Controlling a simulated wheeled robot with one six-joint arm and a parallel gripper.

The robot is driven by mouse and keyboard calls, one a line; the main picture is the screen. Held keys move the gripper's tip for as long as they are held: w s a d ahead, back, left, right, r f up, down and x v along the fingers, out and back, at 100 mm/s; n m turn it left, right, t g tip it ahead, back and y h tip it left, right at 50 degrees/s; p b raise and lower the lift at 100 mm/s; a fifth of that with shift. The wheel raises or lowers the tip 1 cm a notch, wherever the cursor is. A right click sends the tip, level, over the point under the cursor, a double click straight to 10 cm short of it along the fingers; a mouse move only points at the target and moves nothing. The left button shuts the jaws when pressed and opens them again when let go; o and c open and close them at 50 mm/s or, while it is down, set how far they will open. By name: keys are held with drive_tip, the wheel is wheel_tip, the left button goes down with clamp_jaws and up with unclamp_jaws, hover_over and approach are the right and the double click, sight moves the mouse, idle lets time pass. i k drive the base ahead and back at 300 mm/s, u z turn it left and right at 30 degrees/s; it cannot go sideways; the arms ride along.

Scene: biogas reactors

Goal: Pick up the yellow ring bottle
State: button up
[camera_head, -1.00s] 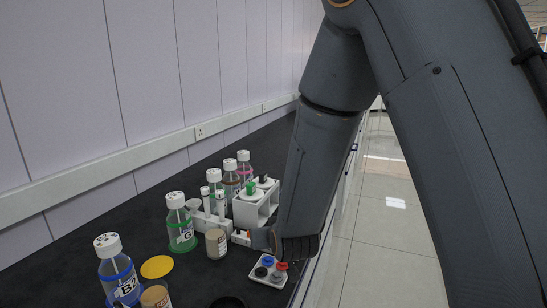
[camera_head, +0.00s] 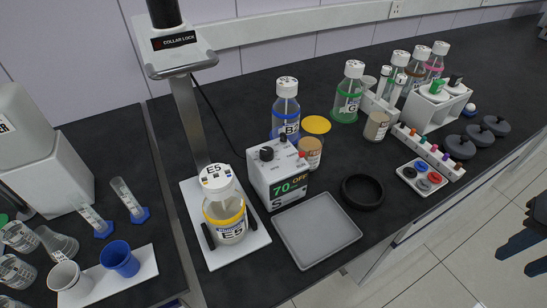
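The yellow ring bottle (camera_head: 229,217) stands upright at centre left, with a white cap and a label marked E5. It is on the white base plate (camera_head: 220,257) of a stand, below the stand's head marked COLLAR LOCK (camera_head: 178,48). A yellow ring circles the bottle, and its lower part holds a yellowish content. Dark blue fingers at the right edge appear to be my gripper (camera_head: 513,264). They look apart and empty, beyond the bench's front edge and far from the bottle. The rest of my arm is out of the picture.
A white control box (camera_head: 278,176) reading 70 stands close right of the bottle. A grey tray (camera_head: 316,232) and a black ring (camera_head: 362,191) lie in front. Blue-ring (camera_head: 286,108) and green-ring (camera_head: 348,92) bottles stand behind. Glassware and a blue cup (camera_head: 119,259) are at left.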

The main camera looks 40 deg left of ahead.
sight(227, 220)
drive_tip(key=k, duration=0.5)
drive_tip(key=u, duration=0.8)
drive_tip(key=i, duration=0.35)
drive_tip(key=u, duration=3.25)
drive_tip(key=k, duration=0.85)
drive_tip(key=z, duration=1.2)
